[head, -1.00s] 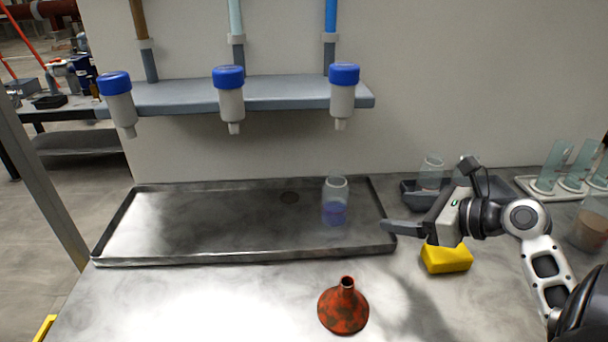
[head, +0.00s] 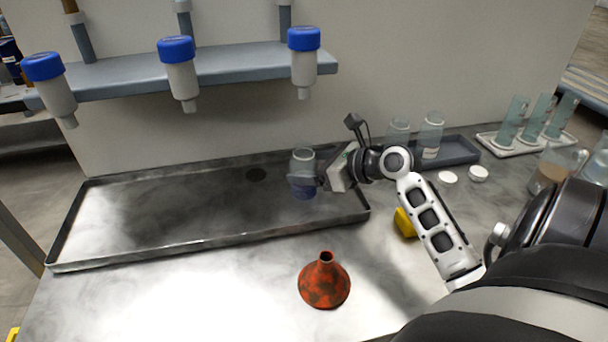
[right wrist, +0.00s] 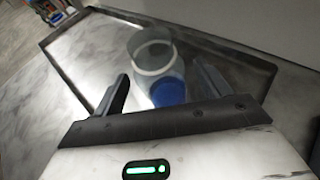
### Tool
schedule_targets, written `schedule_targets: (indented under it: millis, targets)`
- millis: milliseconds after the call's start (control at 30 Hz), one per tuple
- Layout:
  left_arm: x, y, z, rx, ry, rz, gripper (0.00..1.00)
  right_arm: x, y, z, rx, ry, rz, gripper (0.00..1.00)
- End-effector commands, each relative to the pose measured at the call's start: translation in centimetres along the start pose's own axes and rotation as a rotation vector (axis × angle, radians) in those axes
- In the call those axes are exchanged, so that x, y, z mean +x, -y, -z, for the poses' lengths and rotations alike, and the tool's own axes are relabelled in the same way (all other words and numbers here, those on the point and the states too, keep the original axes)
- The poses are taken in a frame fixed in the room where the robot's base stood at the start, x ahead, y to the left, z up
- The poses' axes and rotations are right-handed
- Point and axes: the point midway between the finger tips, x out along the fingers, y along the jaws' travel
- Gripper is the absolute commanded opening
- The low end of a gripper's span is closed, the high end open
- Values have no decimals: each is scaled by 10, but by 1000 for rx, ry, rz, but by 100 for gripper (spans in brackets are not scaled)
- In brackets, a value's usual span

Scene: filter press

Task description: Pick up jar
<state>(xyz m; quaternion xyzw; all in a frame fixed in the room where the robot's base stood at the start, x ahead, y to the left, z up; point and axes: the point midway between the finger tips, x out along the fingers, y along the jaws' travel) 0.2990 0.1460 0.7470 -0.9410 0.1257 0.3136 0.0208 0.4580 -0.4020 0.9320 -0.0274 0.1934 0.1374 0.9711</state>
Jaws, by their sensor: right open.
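A clear jar (head: 303,172) with blue liquid in its bottom stands upright in the metal tray (head: 150,240), near the tray's right end. My right gripper (head: 308,182) is at the jar, coming from the right. In the right wrist view the jar (right wrist: 158,68) shows between the two open fingers (right wrist: 160,92), with a gap on each side. The fingers do not appear to press on it. In the head view the gripper hides part of the jar's right side. My left gripper is not in view.
A rusty red funnel (head: 325,282) stands on the bench in front of the tray. A yellow block (head: 404,222) is partly behind my right arm. A grey tray (head: 460,150) with clear jars is at right. Blue-capped filter holders (head: 180,75) hang from the shelf above.

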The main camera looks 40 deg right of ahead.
Motion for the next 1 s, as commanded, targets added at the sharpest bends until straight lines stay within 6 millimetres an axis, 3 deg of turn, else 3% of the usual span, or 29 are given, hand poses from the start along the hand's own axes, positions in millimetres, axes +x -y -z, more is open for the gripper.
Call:
schedule_targets:
  millis: [200,500,567,700,1000]
  targets:
    - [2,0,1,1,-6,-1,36,32,0,1,1,2,0,76]
    - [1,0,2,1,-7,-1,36,38,0,1,0,0,1,76]
    - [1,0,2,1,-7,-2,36,38,0,1,0,0,1,62]
    - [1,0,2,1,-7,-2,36,37,0,1,1,0,1,25]
    - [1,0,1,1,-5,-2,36,37,0,1,0,1,1,21]
